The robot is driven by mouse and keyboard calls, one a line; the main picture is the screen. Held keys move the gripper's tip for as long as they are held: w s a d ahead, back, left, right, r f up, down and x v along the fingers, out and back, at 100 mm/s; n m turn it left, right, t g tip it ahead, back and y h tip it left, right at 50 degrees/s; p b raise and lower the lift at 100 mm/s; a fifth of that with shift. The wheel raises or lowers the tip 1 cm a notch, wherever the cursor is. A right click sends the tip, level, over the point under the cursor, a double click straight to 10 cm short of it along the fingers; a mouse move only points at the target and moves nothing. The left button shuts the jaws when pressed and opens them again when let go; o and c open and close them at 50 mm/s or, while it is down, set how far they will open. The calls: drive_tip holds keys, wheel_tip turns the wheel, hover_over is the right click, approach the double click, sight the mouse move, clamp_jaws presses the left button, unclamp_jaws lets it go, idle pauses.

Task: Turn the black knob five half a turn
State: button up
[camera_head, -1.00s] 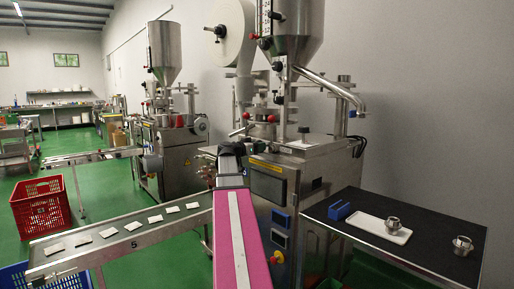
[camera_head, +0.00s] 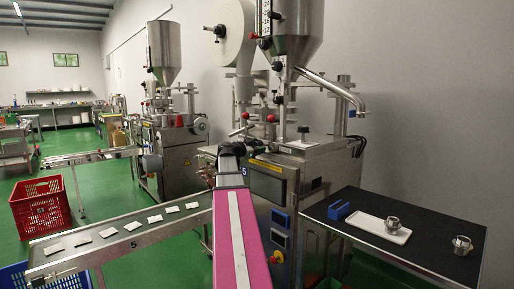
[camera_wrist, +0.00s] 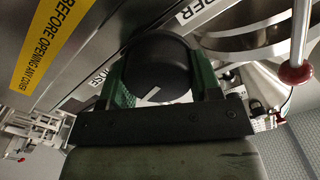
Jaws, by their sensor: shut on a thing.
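The black knob (camera_wrist: 157,62) is large and round in the wrist view, with a white mark on its face near the lower edge. My gripper (camera_wrist: 158,84) has its green fingers on both sides of the knob and is shut on it. In the head view the end of my arm is at the front of the near packing machine (camera_head: 310,165), beside a figure 5 on its panel. The knob is hard to make out there, mostly behind my wrist.
A red-tipped lever (camera_wrist: 295,72) is right of the knob in the wrist view, near a curved metal part. A conveyor (camera_head: 120,238) with several teabags runs left of my arm. A dark side table (camera_head: 420,240) with a white tray (camera_head: 375,227) stands right.

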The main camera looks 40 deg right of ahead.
drive_tip(key=shift+m, duration=0.6)
drive_tip(key=shift+s, duration=0.1)
drive_tip(key=o, duration=0.9)
drive_tip(key=a, duration=0.7)
drive_tip(key=s+a, duration=0.1)
drive_tip(key=a, duration=0.3)
drive_tip(key=shift+d, duration=0.1)
